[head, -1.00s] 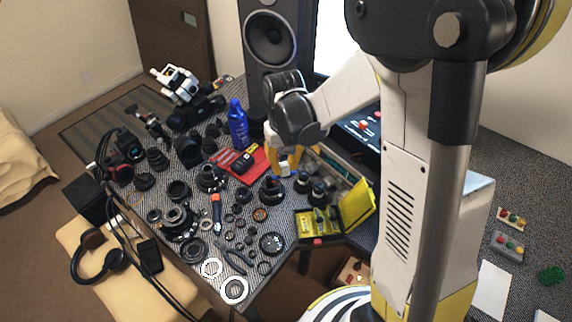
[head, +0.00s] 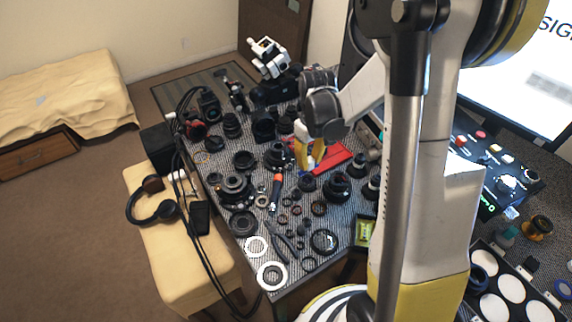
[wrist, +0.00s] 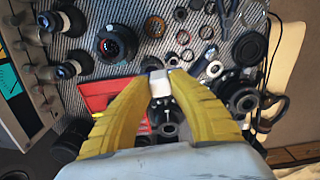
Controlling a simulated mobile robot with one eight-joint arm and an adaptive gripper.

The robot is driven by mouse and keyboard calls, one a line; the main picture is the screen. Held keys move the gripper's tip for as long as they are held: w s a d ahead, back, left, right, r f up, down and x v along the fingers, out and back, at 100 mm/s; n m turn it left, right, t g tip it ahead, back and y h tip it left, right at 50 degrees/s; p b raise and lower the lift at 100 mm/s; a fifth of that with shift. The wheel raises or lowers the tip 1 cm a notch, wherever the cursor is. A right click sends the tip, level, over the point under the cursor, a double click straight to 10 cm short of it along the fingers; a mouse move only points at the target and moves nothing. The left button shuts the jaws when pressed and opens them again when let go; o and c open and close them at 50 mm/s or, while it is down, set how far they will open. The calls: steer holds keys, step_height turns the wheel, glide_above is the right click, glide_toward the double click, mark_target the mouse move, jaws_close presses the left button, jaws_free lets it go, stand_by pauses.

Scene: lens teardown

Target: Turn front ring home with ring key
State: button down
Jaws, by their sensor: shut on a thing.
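My gripper (wrist: 160,70) has yellow fingers, brought together on a small pale grey-white piece (wrist: 160,86), probably the ring key. In the head view my gripper (head: 309,163) is over the left part of a red mat (head: 336,161). Whether the piece touches this lens, I cannot tell. The front ring cannot be singled out. Another dark lens (wrist: 117,42) with a reddish inner rim stands to the upper left.
The patterned table is crowded with dark lens parts and loose rings. Two white rings (head: 271,275) lie at its near corner. An orange-handled tool (head: 276,190) lies left of my gripper. A control panel (head: 488,160) is at right.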

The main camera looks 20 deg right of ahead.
steer(key=shift+n, duration=0.9)
steer(key=s+d, duration=0.1)
steer(key=d, duration=0.2)
steer(key=s+d+f, duration=0.1)
steer(key=d, duration=0.3)
steer(key=s+d, duration=0.1)
steer(key=d, duration=0.2)
steer(key=shift+d+f, duration=0.2)
steer(key=shift+f, duration=0.2)
steer(key=shift+f+b, duration=0.9)
steer(key=shift+f, duration=0.2)
steer(key=shift+f+b, duration=0.9)
steer(key=shift+b, duration=0.1)
